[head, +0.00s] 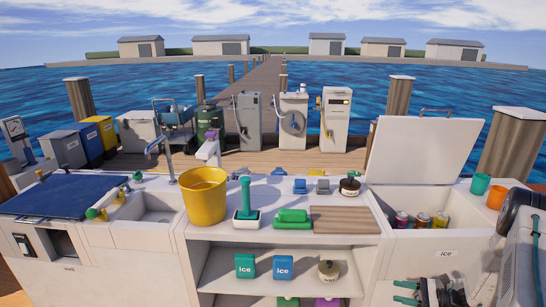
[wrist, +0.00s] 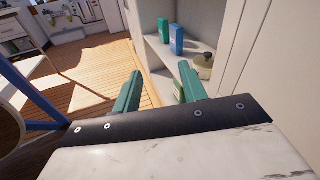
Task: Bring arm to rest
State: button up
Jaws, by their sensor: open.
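My gripper (head: 404,292) shows at the bottom right of the head view, low in front of the open-lidded cooler box. Its two green fingers point left there. In the wrist view my gripper (wrist: 160,84) has its fingers apart with nothing between them. My arm (head: 525,255) comes in from the right edge of the head view and is partly cut off by the frame. Past the fingers, the wrist view shows the shelf with a green ice pack (wrist: 163,30), a blue ice pack (wrist: 177,40) and a round beige jar (wrist: 203,62).
The white counter (head: 250,222) carries a yellow bucket (head: 204,196), a green-handled brush (head: 246,200), green folded cloths (head: 292,218) and a wooden board (head: 345,220). The cooler box (head: 440,252) stands open with several cans inside. Wooden deck (wrist: 85,72) lies clear left of the shelf.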

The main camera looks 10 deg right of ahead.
jog(key=s+a+r+n+g+h, duration=0.2)
jog(key=s+a+r+n+g, duration=0.15)
jog(key=r, duration=0.55)
jog(key=s+a+r+n+g+h, duration=0.1)
jog(key=s+a+r+n+g, duration=0.1)
jog(key=a+r+n+g, duration=0.45)
jog(key=s+a+r+n+g+h, duration=0.2)
jog(key=a+r, duration=0.1)
jog(key=r, duration=0.7)
jog(key=s+a+r+n+t+h, duration=0.2)
jog(key=s+a+r+n+h, duration=0.3)
jog(key=s+r, duration=0.4)
jog(key=s+a+r+n+t+h, duration=0.2)
jog(key=s+a+r+n+h, duration=0.2)
jog(key=s+a+r, duration=0.3)
jog(key=s+r+n, duration=0.1)
jog(key=s+r, duration=0.2)
jog(key=shift+s+t+h, duration=0.4)
